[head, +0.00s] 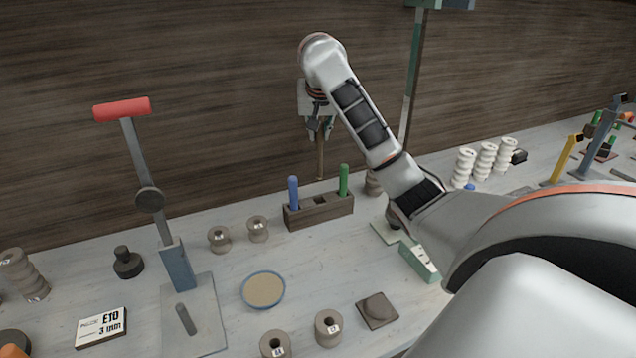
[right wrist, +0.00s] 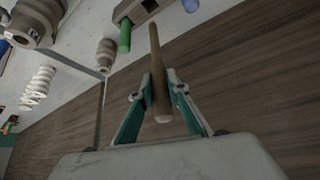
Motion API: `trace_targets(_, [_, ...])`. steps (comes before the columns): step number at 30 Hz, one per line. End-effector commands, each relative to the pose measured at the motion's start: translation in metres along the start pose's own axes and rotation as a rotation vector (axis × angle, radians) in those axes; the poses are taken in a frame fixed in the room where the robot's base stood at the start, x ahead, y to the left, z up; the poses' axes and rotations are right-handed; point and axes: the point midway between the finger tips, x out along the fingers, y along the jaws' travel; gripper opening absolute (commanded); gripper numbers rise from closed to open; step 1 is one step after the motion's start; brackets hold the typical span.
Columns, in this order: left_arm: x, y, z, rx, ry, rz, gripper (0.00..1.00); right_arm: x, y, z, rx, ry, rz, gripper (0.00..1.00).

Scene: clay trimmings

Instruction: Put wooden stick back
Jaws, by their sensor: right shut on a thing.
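The wooden stick (head: 320,162) is a thin brown rod. My right gripper (head: 319,132) is shut on its upper part and holds it about upright, with its lower end above a dark wooden holder block (head: 322,215). A blue-handled tool (head: 293,190) stands in the block's left part and a green-handled tool (head: 344,179) in its right part. A dark opening shows between them. The right wrist view also shows the stick (right wrist: 157,65) between the fingers of the right gripper (right wrist: 153,85), apart from the block (right wrist: 138,8). My left gripper is out of view.
A red-handled lever press (head: 178,265) stands at left. Spools (head: 258,229), a round dish (head: 263,290) and a brown square piece (head: 376,310) lie in front. White ribbed stacks (head: 464,168) stand at right. A brown wall rises behind.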

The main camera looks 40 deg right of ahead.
Motion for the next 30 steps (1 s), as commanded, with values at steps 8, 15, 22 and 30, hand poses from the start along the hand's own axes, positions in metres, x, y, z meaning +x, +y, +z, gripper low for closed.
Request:
trace_targets(8, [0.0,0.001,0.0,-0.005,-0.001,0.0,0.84,0.057,0.001,0.037,0.0,-0.001,0.004,0.01])
trace_targets(15, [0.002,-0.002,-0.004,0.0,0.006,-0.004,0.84,0.083,0.0,0.053,0.0,0.001,0.002,0.01])
trace_targets(22, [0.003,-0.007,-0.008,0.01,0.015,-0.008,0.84,0.105,0.0,0.068,-0.002,-0.002,0.003,0.01])
trace_targets(30, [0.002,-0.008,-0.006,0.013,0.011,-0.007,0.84,0.121,-0.001,0.077,0.0,0.002,0.0,0.01])
